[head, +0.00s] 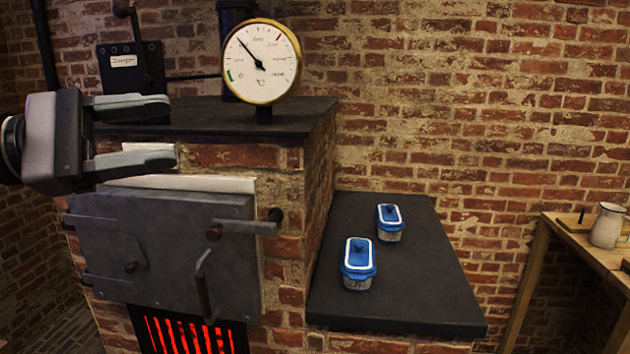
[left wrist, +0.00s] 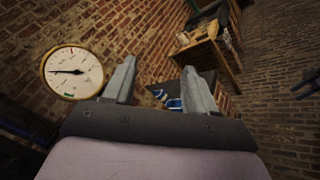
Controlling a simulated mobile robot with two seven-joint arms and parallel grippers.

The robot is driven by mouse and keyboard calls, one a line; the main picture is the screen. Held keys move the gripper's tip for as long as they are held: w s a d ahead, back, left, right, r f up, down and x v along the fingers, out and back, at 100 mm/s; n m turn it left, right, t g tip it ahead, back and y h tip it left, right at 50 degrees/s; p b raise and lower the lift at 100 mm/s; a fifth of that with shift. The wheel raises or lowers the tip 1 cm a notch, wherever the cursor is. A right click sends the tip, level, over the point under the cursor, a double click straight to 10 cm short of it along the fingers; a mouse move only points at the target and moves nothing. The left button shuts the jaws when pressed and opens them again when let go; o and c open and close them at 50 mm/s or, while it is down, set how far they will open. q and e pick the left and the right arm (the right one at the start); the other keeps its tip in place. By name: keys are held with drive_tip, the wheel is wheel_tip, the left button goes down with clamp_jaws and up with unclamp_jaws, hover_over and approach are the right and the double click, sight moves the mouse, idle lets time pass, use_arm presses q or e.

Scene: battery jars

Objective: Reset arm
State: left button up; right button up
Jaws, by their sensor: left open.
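My left gripper (head: 130,135) is at the left of the head view, above the furnace door and in front of the black furnace top. Its two fingers are spread apart with nothing between them. In the left wrist view its fingers (left wrist: 160,88) are also apart and empty. Two blue-lidded jars stand upright on the dark slab to the right of the furnace: a nearer jar (head: 358,265) and a farther jar (head: 390,222). In the left wrist view, blue jar parts show small, partly hidden by a finger.
The furnace door (head: 170,245) is shut, with a glowing grate (head: 190,335) below. A round gauge (head: 262,62) and a lever box (head: 130,68) stand on the furnace top. The dark slab (head: 420,295) has free room around the jars. A wooden table (head: 560,232) with a pitcher (head: 607,226) is at right.

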use_arm(q)
drive_tip(key=w+f+m+t+y, duration=0.2)
drive_tip(key=f+m+t, duration=0.2)
drive_tip(key=f+m, duration=0.65)
drive_tip(key=w+a+f+m+t+y, duration=0.1)
drive_tip(key=f+m+t+y, duration=0.25)
drive_tip(key=f+m, duration=0.7)
drive_tip(key=w+f+m+t+y, duration=0.2)
drive_tip(key=f+m+t, duration=0.2)
drive_tip(key=f+m, duration=0.65)
drive_tip(key=s+f+n+g+y, duration=0.3)
drive_tip(key=s+f+n, duration=0.5)
drive_tip(key=f, duration=0.5)
drive_tip(key=s+d+f+n+g+y, duration=0.1)
drive_tip(key=s+f+n+g+y, duration=0.2)
drive_tip(key=s+f+n+g, duration=0.3)
drive_tip(key=s+f+n, duration=0.2)
drive_tip(key=s+f, duration=0.3)
drive_tip(key=f, duration=0.3)
drive_tip(key=shift+s+y, duration=0.25)
drive_tip(key=shift+y, duration=0.1)
